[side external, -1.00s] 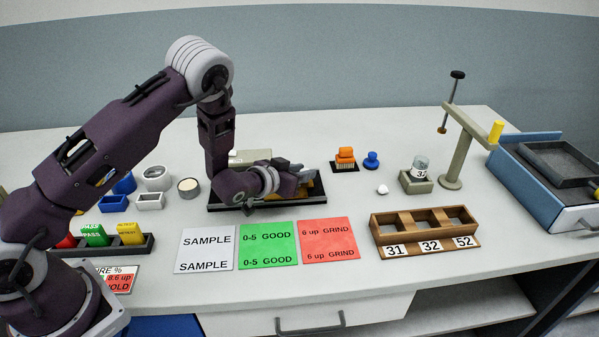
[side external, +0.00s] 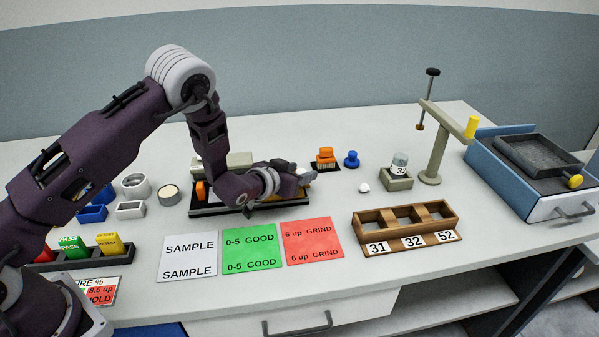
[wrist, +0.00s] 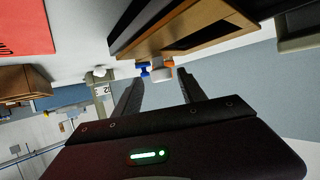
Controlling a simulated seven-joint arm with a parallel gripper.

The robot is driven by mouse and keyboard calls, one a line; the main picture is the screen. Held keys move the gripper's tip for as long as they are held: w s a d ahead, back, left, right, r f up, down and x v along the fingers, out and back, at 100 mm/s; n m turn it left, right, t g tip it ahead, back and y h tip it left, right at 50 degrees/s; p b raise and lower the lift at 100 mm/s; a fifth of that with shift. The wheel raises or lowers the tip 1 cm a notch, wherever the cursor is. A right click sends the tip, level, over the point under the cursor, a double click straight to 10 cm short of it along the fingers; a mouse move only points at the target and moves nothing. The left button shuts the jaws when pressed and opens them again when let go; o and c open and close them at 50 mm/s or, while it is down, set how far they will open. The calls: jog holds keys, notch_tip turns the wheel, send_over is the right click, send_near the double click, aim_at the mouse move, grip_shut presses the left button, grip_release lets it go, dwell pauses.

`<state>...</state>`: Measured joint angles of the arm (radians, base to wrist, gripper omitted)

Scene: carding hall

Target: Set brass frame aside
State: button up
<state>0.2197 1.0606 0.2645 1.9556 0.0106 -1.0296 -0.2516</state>
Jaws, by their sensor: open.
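In the wrist view a brass-brown frame (wrist: 185,28) with a dark opening fills the top of the picture, beside the dark tray edge (wrist: 135,25). I take it to be the brass frame. In the side view only a small tan part (side external: 304,189) shows at the tray's right end; my gripper and wrist hide the rest. My gripper (side external: 294,177) lies nearly level over the black tray (side external: 208,212). In the wrist view its two fingers (wrist: 160,92) are apart, with the frame outside the gap. I see nothing held; contact with the frame cannot be told.
An orange block (side external: 325,155) and a blue knob (side external: 351,159) stand beyond the fingertips. Sample, green and red cards (side external: 313,242) lie in front. A wooden rack (side external: 455,211), clamp stand (side external: 437,150) and blue drawer unit (side external: 500,185) are right. Bare table lies beside the white ball (side external: 364,188).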

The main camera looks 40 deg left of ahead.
jog(key=v, duration=0.7)
jog(key=s+a+r+n+g, duration=0.1)
jog(key=s+r+g, duration=0.1)
jog(key=s+r, duration=0.45)
jog(key=s+a+r+g, duration=0.1)
jog(key=s+r+g, duration=0.15)
jog(key=r, duration=0.65)
jog(key=s+r+g, duration=0.1)
jog(key=s+r, duration=0.1)
jog(key=s, duration=1.2)
jog(key=s+d+r+m+g, duration=0.1)
jog(key=s+r+g, duration=0.1)
jog(key=s, duration=1.2)
jog(key=shift+r, duration=0.4)
